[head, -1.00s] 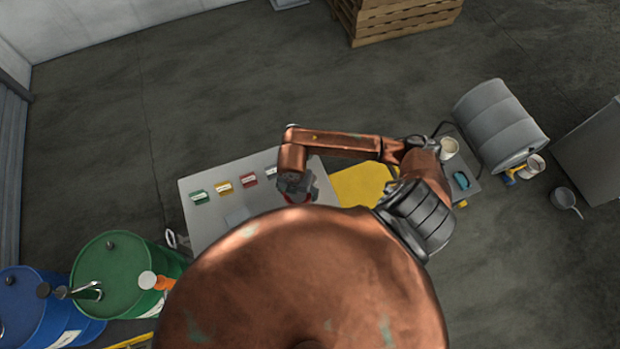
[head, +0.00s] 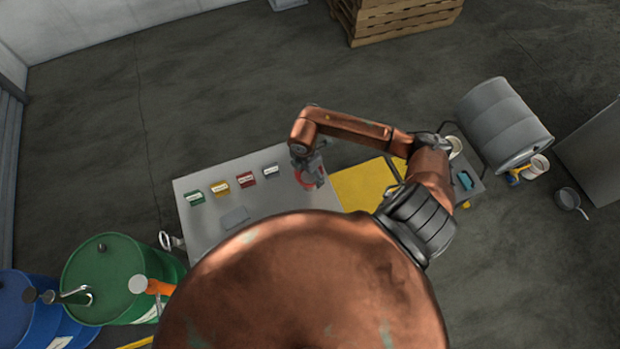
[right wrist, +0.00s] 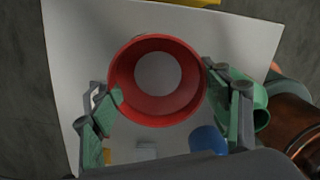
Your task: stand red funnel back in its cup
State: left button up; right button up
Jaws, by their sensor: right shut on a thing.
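The red funnel (right wrist: 122,102) is between the two fingers of my right gripper (right wrist: 163,95), which is shut on it. In the right wrist view I look down into its wide mouth, and a pale grey round patch shows through the middle. In the head view the red funnel (head: 308,180) shows only partly under my right gripper (head: 311,170), over the right part of the grey table (head: 270,205). I cannot tell its height above the table. No cup for it can be made out clearly. My left gripper is not in view.
Green, yellow, red and grey labelled blocks (head: 219,187) line the table's far side. A yellow mat (head: 360,187) lies to the right. A green rounded object (right wrist: 262,108) and a blue one (right wrist: 208,141) are close to the right finger. My body hides the table's near side.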

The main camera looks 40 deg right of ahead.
aim_at(308, 177)
jog(key=shift+o, duration=0.2)
jog(key=shift+w+d+f+b, duration=0.3)
jog(key=shift+d+f+b, duration=0.05)
jog(key=shift+f, duration=0.25)
jog(key=shift+w+d+f+b, duration=0.25)
jog(key=shift+d+f+b, duration=0.1)
jog(key=shift+f, duration=0.2)
jog(key=shift+d+f, duration=0.1)
jog(key=shift+f, duration=0.05)
jog(key=c, duration=0.4)
jog(key=shift+w+d+f+b, duration=0.15)
jog(key=shift+f+b, duration=0.1)
jog(key=shift+b, duration=0.15)
jog(key=shift+c, duration=0.5)
jog(key=f+b, duration=0.1)
jog(key=f, duration=0.1)
jog(key=f+b, duration=0.1)
jog(key=shift+w+d+f+b, duration=0.25)
jog(key=shift+b, duration=0.1)
jog(key=shift+c, duration=1)
pick_arm(q)
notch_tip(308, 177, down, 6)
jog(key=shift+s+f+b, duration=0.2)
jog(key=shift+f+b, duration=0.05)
jog(key=shift+b, duration=0.05)
pick_arm(e)
jog(key=shift+a+f, duration=0.15)
jog(key=shift+f, duration=0.3)
jog(key=o, duration=1.8)
